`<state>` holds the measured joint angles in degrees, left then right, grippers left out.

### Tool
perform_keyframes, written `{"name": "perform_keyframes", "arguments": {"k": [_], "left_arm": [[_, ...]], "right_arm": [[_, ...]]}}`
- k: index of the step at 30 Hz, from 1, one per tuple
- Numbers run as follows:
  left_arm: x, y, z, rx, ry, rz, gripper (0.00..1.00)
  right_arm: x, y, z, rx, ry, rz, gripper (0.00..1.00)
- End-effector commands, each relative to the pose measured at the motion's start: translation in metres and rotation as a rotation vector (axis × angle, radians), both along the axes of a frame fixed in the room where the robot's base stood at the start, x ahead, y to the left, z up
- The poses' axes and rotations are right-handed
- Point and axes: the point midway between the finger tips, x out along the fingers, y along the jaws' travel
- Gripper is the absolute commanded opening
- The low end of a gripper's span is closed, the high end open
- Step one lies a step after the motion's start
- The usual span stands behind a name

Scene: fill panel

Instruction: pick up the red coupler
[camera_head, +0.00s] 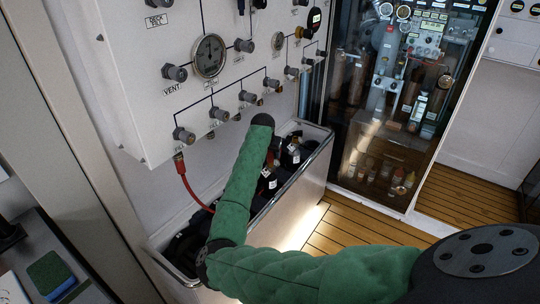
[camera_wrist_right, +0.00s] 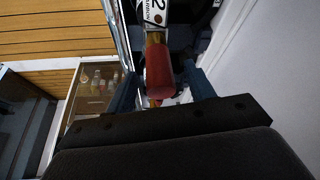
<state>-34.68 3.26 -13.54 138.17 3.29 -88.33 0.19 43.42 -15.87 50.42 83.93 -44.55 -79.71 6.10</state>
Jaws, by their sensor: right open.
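The red coupler (camera_wrist_right: 158,72) shows in the right wrist view as a red cylinder with a yellowish part and a white label with black print above it. My right gripper (camera_wrist_right: 161,80) is open, with one blue finger on each side of the coupler and a visible gap at both sides. In the head view my green right arm reaches over the open bin, and the dark gripper (camera_head: 274,150) is partly hidden at its end. I cannot make out this coupler there. My left gripper is not in view.
A red hose (camera_head: 190,185) runs from a panel port down into the bin. A glass-fronted cabinet (camera_head: 372,160) stands behind. The wooden floor (camera_head: 345,228) is clear.

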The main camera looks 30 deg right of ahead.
Motion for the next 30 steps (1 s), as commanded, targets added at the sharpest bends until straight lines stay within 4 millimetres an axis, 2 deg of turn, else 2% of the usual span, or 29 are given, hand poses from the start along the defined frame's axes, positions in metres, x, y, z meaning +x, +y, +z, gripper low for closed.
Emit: {"name": "perform_keyframes", "arguments": {"k": [2,6,15,17,23,24,30], "left_arm": [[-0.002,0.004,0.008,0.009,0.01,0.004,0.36],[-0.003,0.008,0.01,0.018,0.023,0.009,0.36],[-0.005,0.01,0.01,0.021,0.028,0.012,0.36],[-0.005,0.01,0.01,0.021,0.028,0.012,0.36],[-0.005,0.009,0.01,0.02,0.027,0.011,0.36],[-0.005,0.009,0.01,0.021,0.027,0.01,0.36],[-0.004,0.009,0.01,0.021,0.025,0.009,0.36]], "right_arm": [[0.003,-0.004,-0.008,0.001,0.002,0.002,0.54],[0.006,-0.009,-0.023,0.001,0.001,0.001,0.54],[0.007,-0.01,-0.028,0.001,-0.001,0.0,0.54],[0.007,-0.01,-0.028,0.001,-0.001,0.0,0.46],[0.007,-0.01,-0.028,0.001,-0.001,0.0,0.07],[0.007,-0.01,-0.028,0.001,-0.001,0.0,0.03],[0.007,-0.01,-0.027,0.001,-0.001,0.0,0.03]]}}
